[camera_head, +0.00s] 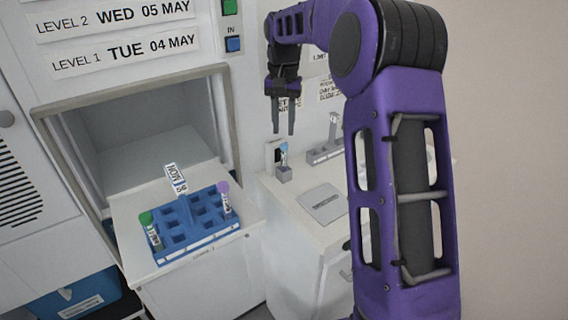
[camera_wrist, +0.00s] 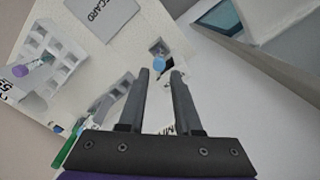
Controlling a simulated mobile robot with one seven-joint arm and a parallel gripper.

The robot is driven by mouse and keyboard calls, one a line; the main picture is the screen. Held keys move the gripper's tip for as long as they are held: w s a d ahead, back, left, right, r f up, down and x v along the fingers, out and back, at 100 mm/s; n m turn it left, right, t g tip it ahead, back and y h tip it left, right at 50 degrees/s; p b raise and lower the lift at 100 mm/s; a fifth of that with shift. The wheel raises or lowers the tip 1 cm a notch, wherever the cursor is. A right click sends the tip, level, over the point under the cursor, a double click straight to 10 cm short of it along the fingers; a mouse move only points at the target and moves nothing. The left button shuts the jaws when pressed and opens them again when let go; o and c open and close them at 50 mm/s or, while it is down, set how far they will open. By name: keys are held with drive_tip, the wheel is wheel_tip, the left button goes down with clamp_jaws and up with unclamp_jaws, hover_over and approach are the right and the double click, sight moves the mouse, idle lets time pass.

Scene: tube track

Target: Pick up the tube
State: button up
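A tube with a blue cap (camera_head: 284,148) stands upright in a small grey holder (camera_head: 284,174) on the white counter. My gripper (camera_head: 283,132) points down above it, fingers apart and empty. In the wrist view the blue cap (camera_wrist: 158,61) shows just beyond the gap between my fingertips (camera_wrist: 160,72), apparently below them; contact is not visible. A green-capped tube (camera_head: 147,219) and a purple-capped tube (camera_head: 223,189) stand in the blue rack (camera_head: 198,243). The task does not say which tube is meant.
The blue rack, with a small MON sign (camera_head: 176,178), sits on a white shelf before an open compartment (camera_head: 150,125). A grey plate (camera_head: 324,204) lies on the counter near the small holder. A grey multi-slot holder (camera_head: 324,152) stands behind, close to the wall.

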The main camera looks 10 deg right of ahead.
sight(284, 144)
drive_tip(key=shift+d+f+b, duration=0.1)
drive_tip(key=shift+f+b, duration=0.25)
drive_tip(key=shift+f, duration=3.15)
clamp_jaws()
